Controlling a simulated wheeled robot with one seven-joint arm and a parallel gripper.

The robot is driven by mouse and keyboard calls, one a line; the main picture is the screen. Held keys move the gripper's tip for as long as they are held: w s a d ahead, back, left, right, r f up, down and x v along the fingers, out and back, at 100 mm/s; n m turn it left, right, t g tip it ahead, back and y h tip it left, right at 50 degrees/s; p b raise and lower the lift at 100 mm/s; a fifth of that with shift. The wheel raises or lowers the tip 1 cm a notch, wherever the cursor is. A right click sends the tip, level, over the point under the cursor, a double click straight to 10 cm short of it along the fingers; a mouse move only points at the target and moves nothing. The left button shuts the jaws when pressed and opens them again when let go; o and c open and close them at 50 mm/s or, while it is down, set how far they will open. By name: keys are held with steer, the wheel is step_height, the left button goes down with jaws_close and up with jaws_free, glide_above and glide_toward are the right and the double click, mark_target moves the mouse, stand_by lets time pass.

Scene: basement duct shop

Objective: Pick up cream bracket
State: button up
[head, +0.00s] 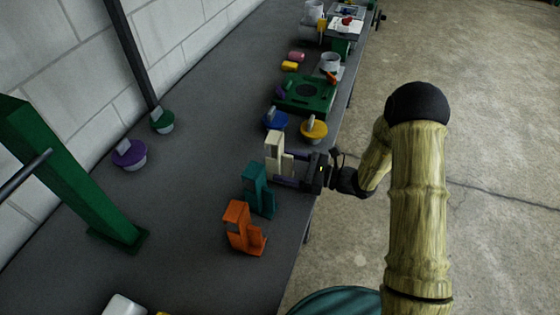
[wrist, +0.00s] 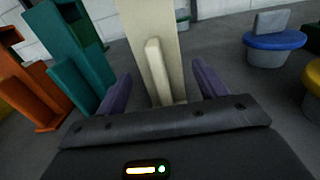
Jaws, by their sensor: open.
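The cream bracket (head: 273,150) stands upright on the dark bench, near its right edge in the head view. In the wrist view the cream bracket (wrist: 150,45) rises straight ahead, with a short upright part on its near side. My gripper (head: 287,170) is low beside it, reaching in from the right. In the wrist view my gripper (wrist: 160,92) is open, its purple fingers apart to the left and right of the bracket's near part. I cannot tell whether either finger touches it. The bracket's base is partly hidden by my gripper.
A teal bracket (head: 257,187) stands close by, with an orange bracket (head: 242,228) beyond it. Blue (head: 274,120) and yellow (head: 313,129) knobbed pots stand on the other side. A green tray (head: 304,93) lies farther up the bench. The bench's middle left is mostly clear.

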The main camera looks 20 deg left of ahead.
mark_target(274, 137)
steer(key=a, duration=0.2)
steer(key=a+p, duration=0.1)
steer(key=a, duration=0.1)
steer(key=shift+w+r, duration=0.15)
steer(key=shift+r, duration=0.1)
steer(key=shift+d, duration=0.1)
steer(key=c, duration=1.2)
steer(key=shift+r, duration=0.15)
step_height(274, 137, up, 10)
steer(key=shift+f+b, duration=0.1)
steer(key=shift+b, duration=0.4)
